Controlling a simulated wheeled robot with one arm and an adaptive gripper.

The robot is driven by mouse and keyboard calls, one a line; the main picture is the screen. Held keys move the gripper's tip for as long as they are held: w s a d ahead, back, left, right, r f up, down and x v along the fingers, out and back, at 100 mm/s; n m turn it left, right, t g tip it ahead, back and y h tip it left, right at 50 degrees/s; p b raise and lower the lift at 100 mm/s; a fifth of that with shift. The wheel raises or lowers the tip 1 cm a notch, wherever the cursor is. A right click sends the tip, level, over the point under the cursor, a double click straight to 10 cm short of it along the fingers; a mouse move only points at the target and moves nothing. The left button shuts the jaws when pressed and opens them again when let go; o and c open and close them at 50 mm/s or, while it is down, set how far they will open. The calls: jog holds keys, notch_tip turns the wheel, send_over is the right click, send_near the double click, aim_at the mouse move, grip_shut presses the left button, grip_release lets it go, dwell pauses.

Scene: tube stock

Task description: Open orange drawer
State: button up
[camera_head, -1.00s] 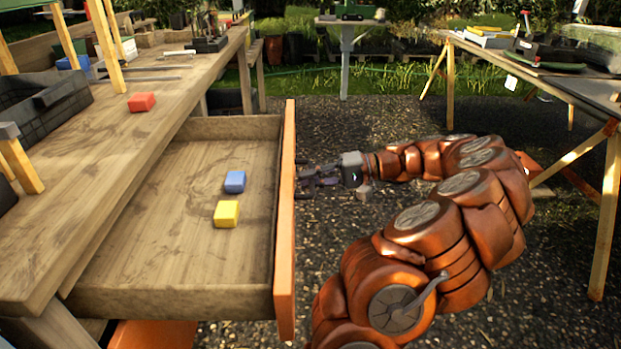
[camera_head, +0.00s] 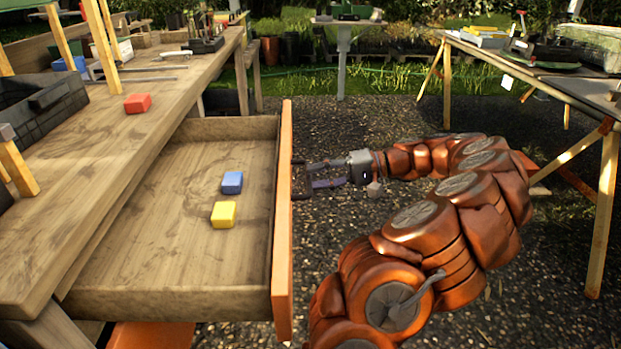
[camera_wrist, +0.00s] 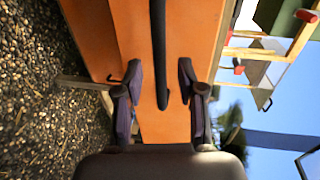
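The drawer with the orange front (camera_head: 283,225) is pulled far out of the wooden bench, its inside in view. The orange front also fills much of the wrist view (camera_wrist: 200,35). Its dark bar handle (camera_wrist: 159,50) runs down the middle there. My gripper (camera_head: 311,176) is just right of the front in the head view, at the handle. In the wrist view my gripper (camera_wrist: 161,82) has its two fingers apart, one on each side of the handle, with a visible gap on both sides. It holds nothing.
A blue block (camera_head: 232,182) and a yellow block (camera_head: 224,214) lie in the drawer. A red block (camera_head: 137,103) and a dark crate (camera_head: 40,105) are on the bench (camera_head: 110,155). Another table (camera_head: 520,65) stands at the right. Gravel ground lies between.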

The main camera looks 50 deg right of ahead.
jog(key=v, duration=0.4)
jog(key=shift+s+d, duration=0.25)
jog(key=shift+d, duration=0.05)
jog(key=shift+r, duration=0.1)
